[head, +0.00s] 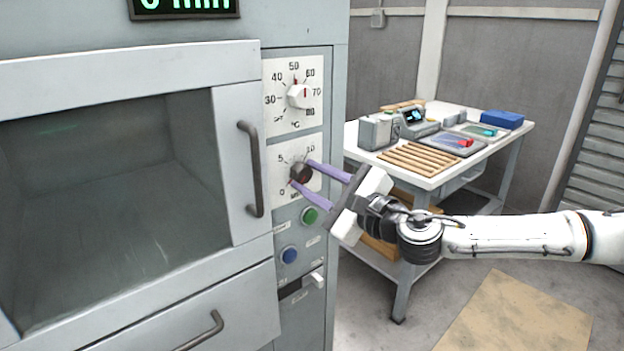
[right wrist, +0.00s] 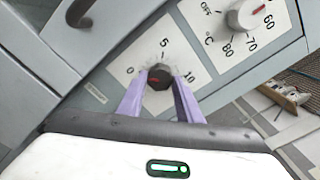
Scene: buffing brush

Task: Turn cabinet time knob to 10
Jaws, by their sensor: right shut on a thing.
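The dark time knob (head: 301,174) sits on a white dial plate marked 0, 5 and 10 on the cabinet front. I cannot tell exactly which number the mark points to. My right gripper (head: 300,172) has its two purple fingers on opposite sides of the knob, shut on it. In the right wrist view the fingers (right wrist: 159,77) reach the knob from below. My left gripper is not in view.
Above is a white temperature knob (head: 299,96). Below are a green button (head: 310,215) and a blue button (head: 289,255). A cabinet door handle (head: 251,169) stands out to the left. A green display (head: 184,6) reads in minutes, its top cut off. A workbench (head: 440,177) stands behind my right arm.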

